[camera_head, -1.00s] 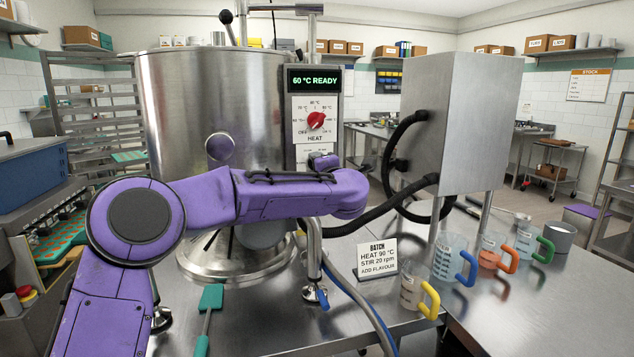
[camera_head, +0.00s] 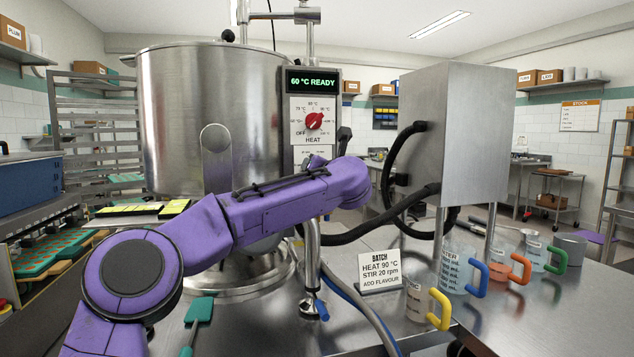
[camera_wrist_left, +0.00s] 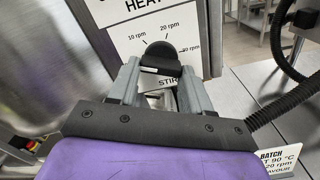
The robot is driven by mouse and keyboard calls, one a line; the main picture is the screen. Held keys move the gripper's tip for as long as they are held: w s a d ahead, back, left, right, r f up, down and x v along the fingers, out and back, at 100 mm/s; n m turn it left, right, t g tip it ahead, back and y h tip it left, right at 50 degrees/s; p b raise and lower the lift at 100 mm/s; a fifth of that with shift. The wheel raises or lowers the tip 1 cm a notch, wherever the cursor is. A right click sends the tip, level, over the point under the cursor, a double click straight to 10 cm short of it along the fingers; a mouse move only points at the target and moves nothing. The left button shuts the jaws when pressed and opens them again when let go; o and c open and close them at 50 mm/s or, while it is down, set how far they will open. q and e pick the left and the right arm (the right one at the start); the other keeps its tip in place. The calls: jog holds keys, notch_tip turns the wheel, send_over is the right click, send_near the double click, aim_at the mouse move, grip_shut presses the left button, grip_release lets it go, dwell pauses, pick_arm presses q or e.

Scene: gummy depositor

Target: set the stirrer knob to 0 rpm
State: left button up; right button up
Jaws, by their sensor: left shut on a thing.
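The stirrer knob (camera_wrist_left: 160,58) is black and sits on the white STIR panel (camera_wrist_left: 112,42) in the left wrist view. Marks for 10 rpm and 20 rpm and a partly covered mark on the right show around it. I cannot tell which mark it points to. My left gripper (camera_wrist_left: 162,82) is shut on the knob, one grey finger on each side. The fingers cover the lower part of the dial, and no 0 rpm mark shows. In the head view my purple left arm hides the knob. My right gripper is not in view.
The red heat knob (camera_head: 314,121) sits above, under a display (camera_head: 313,82) reading 60 °C READY. The steel kettle (camera_head: 185,110) stands left of the panel. A batch card (camera_head: 380,273) reads STIR 20 rpm. Several handled cups, one a yellow-handled cup (camera_head: 418,298), stand at right.

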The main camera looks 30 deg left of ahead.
pick_arm(q)
jog(key=shift+n+b, duration=1.55)
jog(key=shift+n, duration=0.95)
jog(key=shift+r+n, duration=0.1)
jog(key=shift+n, duration=0.2)
jog(key=o, duration=1.1)
jog(key=shift+w, duration=0.1)
jog(key=shift+c, duration=0.2)
jog(key=shift+d, duration=0.1)
